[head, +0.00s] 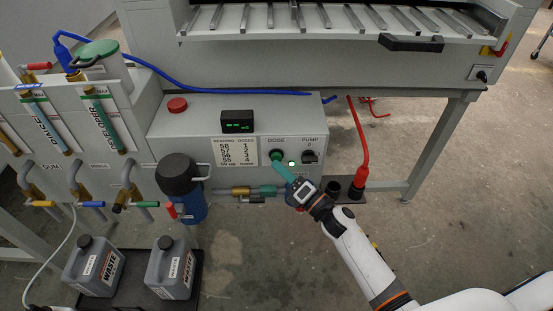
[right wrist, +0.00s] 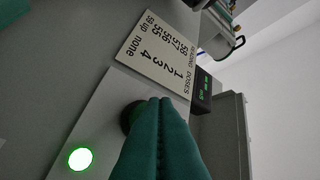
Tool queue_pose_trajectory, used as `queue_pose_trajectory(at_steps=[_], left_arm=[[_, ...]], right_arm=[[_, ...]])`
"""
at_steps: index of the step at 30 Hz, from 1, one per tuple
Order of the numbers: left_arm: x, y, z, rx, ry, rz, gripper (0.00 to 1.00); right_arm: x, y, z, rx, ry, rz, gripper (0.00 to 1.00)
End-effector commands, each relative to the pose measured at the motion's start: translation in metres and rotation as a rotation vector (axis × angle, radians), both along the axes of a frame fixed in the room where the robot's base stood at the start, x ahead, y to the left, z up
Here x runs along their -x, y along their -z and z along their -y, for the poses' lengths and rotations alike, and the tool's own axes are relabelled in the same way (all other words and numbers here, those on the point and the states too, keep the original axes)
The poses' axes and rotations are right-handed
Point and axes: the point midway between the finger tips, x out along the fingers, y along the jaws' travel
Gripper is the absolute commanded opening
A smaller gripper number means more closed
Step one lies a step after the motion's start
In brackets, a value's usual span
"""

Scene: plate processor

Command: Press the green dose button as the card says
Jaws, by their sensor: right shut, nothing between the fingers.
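The green dose button (head: 277,155) sits in a dark ring under the label DOSE on the grey front panel. My right gripper (head: 277,165) is shut and empty, its green fingertips at the button; I cannot tell whether they touch it. In the right wrist view the closed fingers (right wrist: 162,103) cover most of the button, and a dark ring (right wrist: 127,116) shows beside them. The card (head: 236,151) lists readings 58, 57, 56, 55 with doses 1, 2, 3, 4, and 59 up none. The display (head: 237,122) shows green digits too small to read. My left gripper is out of view.
A lit green lamp (head: 292,163) and the pump knob (head: 309,157) are close to the button. A red button (head: 177,105) is on the housing top. Valves and pipes (head: 250,191) run below the panel. A red plug with cable (head: 360,180) stands at the right.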

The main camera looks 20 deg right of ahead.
Motion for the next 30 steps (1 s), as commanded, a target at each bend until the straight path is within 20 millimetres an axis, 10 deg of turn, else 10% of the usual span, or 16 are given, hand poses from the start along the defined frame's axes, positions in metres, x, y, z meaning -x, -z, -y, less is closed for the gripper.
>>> queue_pose_trajectory(at_steps=[30], left_arm=[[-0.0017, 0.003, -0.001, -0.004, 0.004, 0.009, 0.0]], right_arm=[[-0.0087, 0.0002, 0.0024, -0.001, 0.0, 0.0, 0.0]])
